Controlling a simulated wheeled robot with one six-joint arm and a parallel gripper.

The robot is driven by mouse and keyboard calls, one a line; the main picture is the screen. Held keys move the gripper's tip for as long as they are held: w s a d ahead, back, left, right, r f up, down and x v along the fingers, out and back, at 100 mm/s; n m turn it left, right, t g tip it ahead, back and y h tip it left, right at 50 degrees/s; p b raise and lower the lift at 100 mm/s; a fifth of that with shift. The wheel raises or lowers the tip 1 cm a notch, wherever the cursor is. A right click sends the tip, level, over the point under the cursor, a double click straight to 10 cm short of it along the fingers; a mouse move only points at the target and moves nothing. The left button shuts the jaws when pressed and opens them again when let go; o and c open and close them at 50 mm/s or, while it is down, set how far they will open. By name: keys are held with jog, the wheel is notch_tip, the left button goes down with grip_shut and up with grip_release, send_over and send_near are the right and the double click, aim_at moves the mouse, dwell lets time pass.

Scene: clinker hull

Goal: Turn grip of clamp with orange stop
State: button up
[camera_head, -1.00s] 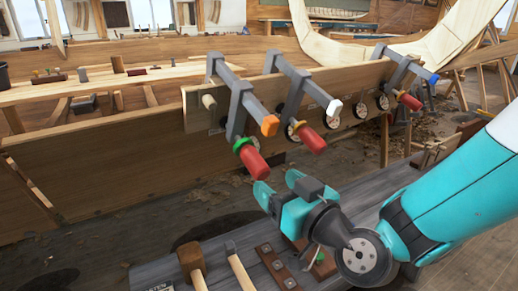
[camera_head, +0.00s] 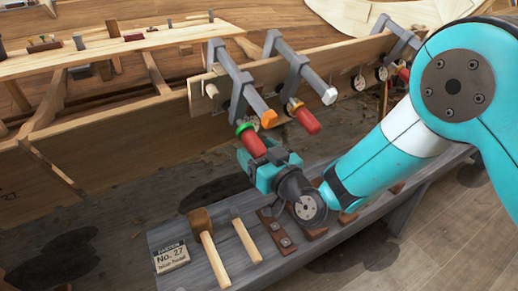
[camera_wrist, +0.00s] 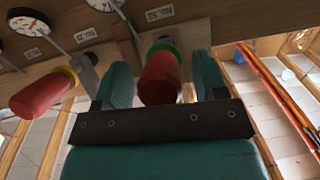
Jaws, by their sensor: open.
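The clamp with the orange stop (camera_head: 269,118) has a grey bar (camera_head: 238,78) and hangs at the left end of the plank. Its red grip (camera_head: 252,141) with a green collar (camera_head: 244,127) points down toward my gripper (camera_head: 256,158). In the wrist view the red grip (camera_wrist: 159,80) lies between the two teal fingers of my open gripper (camera_wrist: 162,76), with a gap visible on either side. The green collar (camera_wrist: 162,48) is just beyond the fingertips. The grip's lower end is hidden behind my gripper in the head view.
A second clamp with a white stop (camera_head: 329,96) and red grip (camera_head: 306,118) hangs to the right; its grip (camera_wrist: 42,95) is left in the wrist view. A third clamp (camera_head: 396,35) stands farther right. A bench (camera_head: 178,240) with mallets (camera_head: 205,235) lies below.

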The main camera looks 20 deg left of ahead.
jog(key=c, duration=0.9)
jog(key=shift+f+b, duration=0.2)
jog(key=shift+b, duration=0.7)
jog(key=shift+f+m+g+b, duration=0.1)
jog(key=shift+m+g+b, duration=0.2)
jog(key=shift+b, duration=0.4)
jog(key=m+g+y+b, duration=0.1)
jog(key=b, duration=0.3)
jog(key=shift+f, duration=0.1)
jog(key=m+g+y+b, duration=0.1)
jog(key=m+b, duration=0.1)
jog(key=b, duration=0.2)
jog(key=shift+b, duration=0.4)
jog(key=shift+s+r+m+g+y+b, duration=0.1)
jog(key=shift+r+m+g+y+b, duration=0.4)
jog(key=shift+m+b, duration=0.5)
